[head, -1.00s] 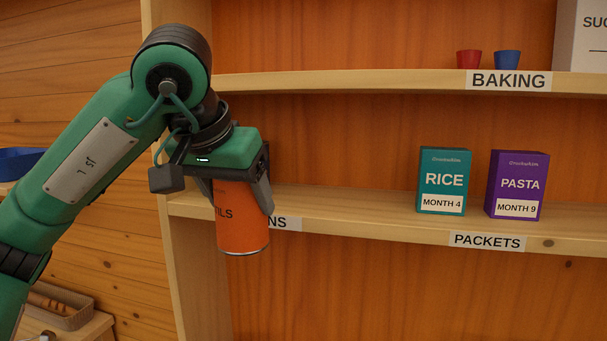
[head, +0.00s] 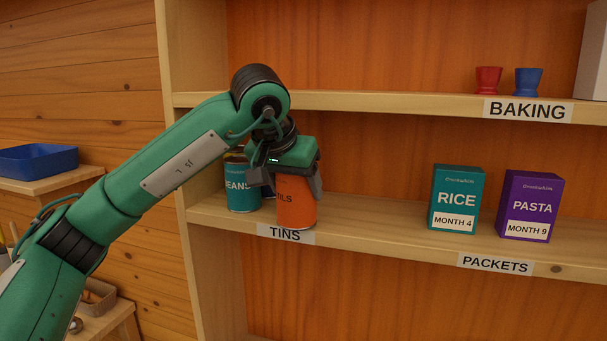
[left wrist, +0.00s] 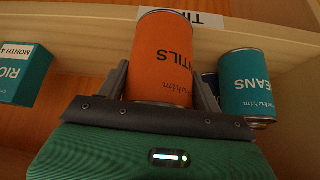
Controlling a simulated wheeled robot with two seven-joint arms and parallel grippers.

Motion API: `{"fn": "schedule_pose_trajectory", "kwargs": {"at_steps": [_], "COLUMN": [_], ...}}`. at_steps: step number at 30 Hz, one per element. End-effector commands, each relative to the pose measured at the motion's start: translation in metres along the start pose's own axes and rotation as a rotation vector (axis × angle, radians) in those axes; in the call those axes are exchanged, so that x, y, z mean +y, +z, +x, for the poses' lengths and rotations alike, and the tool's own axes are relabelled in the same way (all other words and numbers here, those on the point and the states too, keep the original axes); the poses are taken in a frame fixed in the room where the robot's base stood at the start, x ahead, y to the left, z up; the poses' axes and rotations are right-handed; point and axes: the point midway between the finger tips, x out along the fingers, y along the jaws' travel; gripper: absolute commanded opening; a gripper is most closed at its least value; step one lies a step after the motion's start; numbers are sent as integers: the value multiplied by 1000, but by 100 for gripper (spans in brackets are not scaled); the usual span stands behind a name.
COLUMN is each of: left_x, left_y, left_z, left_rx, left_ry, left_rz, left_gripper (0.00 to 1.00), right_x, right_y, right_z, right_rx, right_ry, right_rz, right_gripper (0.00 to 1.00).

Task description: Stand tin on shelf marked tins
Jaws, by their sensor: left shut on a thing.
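The gripper is shut on the tin's upper part. The tin is at the front of the shelf (head: 350,221), above the "TINS" label (head: 285,234); I cannot tell whether its base touches the board. The left wrist view shows the same orange tin (left wrist: 163,62) between the fingers. My right gripper is not in view.
A teal beans tin (head: 241,198) stands left of the orange tin, with a dark blue tin partly hidden behind. Rice (head: 455,200) and pasta (head: 530,205) boxes stand right, above the "PACKETS" label (head: 495,264). Shelf between the orange tin and rice is clear. The baking shelf (head: 400,103) is overhead.

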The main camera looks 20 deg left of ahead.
Motion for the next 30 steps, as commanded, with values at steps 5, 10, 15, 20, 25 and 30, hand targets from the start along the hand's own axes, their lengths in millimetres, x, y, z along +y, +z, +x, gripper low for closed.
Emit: {"fn": "schedule_pose_trajectory", "kwargs": {"at_steps": [5, 10, 15, 20, 25, 30], "left_x": [0, -1, 0, 0, 0, 0], "left_y": [-23, -36, -32, -32, -29, -29], "left_z": [8, 21, 26, 26, 30, 30], "left_rx": [-1, 0, 2, 2, 2, 0], "left_ry": [0, 0, 0, 0, -1, -1], "left_rz": [-3, 0, -1, -1, -1, -1], "left_gripper": [29, 29, 29, 29, 29, 88], "right_x": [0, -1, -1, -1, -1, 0], "right_y": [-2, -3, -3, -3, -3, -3], "right_z": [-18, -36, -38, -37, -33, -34], "right_rx": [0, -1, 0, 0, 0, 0], "right_ry": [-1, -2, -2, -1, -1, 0], "right_rz": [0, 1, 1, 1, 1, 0], "right_gripper": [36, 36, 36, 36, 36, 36]}}
